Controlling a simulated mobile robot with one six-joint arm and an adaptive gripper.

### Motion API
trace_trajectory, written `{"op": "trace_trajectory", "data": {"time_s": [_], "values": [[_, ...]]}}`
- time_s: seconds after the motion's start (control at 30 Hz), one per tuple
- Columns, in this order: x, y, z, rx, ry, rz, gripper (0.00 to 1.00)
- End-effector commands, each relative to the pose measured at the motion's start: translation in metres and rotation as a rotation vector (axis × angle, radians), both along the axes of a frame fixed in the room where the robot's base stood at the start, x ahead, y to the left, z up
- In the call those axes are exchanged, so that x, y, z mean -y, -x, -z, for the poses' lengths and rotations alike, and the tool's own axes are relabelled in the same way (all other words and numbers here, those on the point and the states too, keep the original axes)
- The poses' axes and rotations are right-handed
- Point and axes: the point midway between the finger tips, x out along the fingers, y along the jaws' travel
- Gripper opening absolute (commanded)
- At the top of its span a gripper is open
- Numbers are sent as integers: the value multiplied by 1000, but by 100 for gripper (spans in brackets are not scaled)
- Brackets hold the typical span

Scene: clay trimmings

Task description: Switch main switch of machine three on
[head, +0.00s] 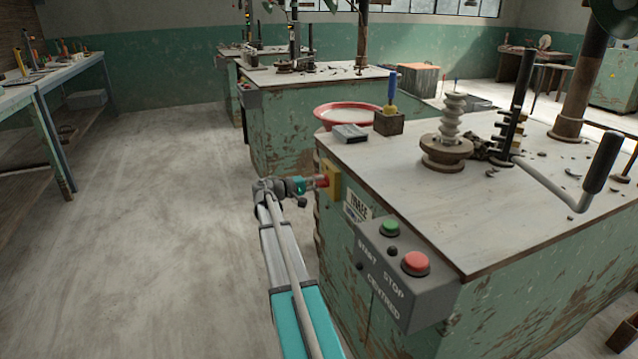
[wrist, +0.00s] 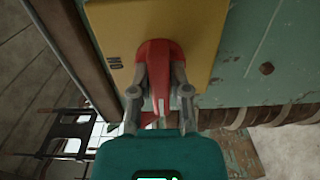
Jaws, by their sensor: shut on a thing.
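The main switch is a red handle (wrist: 158,60) on a yellow plate (wrist: 205,35), with an ON mark (wrist: 115,62) to the left of the handle in the wrist view. In that view the handle's free end points down, toward my gripper. In the head view the yellow plate (head: 332,180) is on the left side of the green machine (head: 480,270), beside a label plate (head: 357,207) that seems to read THREE. My gripper (wrist: 158,88) is shut on the red handle, a finger on each side. In the head view my gripper (head: 308,185) reaches the plate from the left.
A grey box (head: 400,280) with a green START button (head: 390,229) and a red STOP button (head: 415,263) is close to my arm. A crank handle (head: 602,162) sticks up at the right. The floor (head: 150,210) on the left is clear.

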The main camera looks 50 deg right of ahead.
Motion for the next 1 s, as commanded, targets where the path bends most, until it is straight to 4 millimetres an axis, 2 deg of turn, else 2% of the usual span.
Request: {"op": "trace_trajectory", "data": {"time_s": [0.37,1.0], "values": [[0,0,0,142,64,1,0],[0,1,0,666,304,2,0]]}}
